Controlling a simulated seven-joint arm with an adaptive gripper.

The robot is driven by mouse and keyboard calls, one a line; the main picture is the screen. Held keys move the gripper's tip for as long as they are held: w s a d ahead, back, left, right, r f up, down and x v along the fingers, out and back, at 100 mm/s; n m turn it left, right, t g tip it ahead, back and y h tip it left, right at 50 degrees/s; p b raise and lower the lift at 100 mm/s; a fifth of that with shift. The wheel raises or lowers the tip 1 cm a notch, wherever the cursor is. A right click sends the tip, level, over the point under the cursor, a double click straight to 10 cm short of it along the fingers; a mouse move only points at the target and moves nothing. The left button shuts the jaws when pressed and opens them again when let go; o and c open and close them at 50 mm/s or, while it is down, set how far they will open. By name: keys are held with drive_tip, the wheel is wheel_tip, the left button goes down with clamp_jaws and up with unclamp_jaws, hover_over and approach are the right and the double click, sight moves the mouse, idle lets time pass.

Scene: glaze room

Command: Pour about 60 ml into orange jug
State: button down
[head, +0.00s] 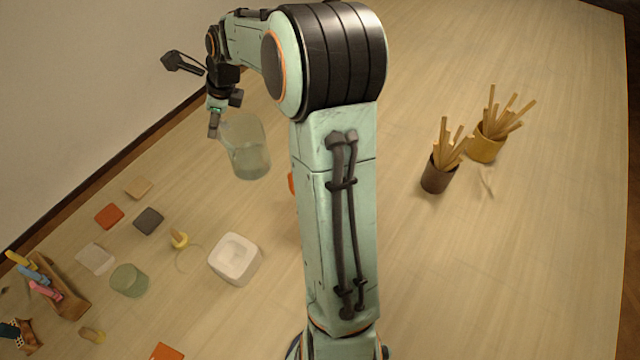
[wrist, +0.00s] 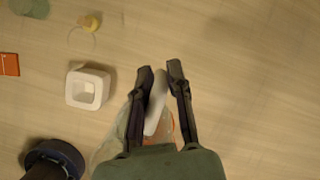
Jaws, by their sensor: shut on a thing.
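My gripper (head: 214,128) is shut on a clear glass vessel (head: 246,150) and holds it over the table, left of my arm. The vessel looks nearly upright; its liquid level is not clear. In the wrist view my gripper (wrist: 161,72) has a pale part of the vessel between its two dark fingers, and the clear wall shows at left (wrist: 110,148). An orange thing (head: 291,183), likely the orange jug, shows only as a sliver behind my arm. In the wrist view orange (wrist: 169,124) shows between and below the fingers, mostly hidden.
A white square dish (head: 236,258) stands in front, with a greenish glass cup (head: 129,281) and several small tiles (head: 109,216) to the left. A brown pot (head: 438,178) and a yellow pot (head: 486,147) of sticks stand at right.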

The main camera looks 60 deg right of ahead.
drive_tip(key=s+d+m+h, duration=0.1)
drive_tip(key=s+d+m, duration=0.3)
drive_tip(key=s, duration=0.5)
drive_tip(key=s+d+m+h, duration=0.1)
drive_tip(key=s+d, duration=0.5)
drive_tip(key=s, duration=0.2)
drive_tip(key=s+d+m+h, duration=0.1)
drive_tip(key=s+d+m, duration=0.2)
drive_tip(key=s+d, duration=0.45)
wheel_tip(320, 180, down, 13)
drive_tip(key=s+a, duration=0.1)
drive_tip(key=a, duration=0.1)
drive_tip(key=shift+r, duration=0.15)
drive_tip(key=shift+w+g, duration=0.15)
drive_tip(key=shift+g, duration=0.15)
drive_tip(key=shift+w+a+r+n+g+h, duration=0.3)
drive_tip(key=shift+w+g+h, duration=0.4)
drive_tip(key=shift+g, duration=1.1)
drive_tip(key=shift+w+a+r+n+g+h, duration=0.25)
drive_tip(key=shift+w+g+h, duration=0.45)
drive_tip(key=shift+g, duration=1.1)
drive_tip(key=shift+w+a+r+n+g+h, duration=0.15)
drive_tip(key=shift+w+r+n+g+h, duration=0.55)
drive_tip(key=shift+g, duration=1.1)
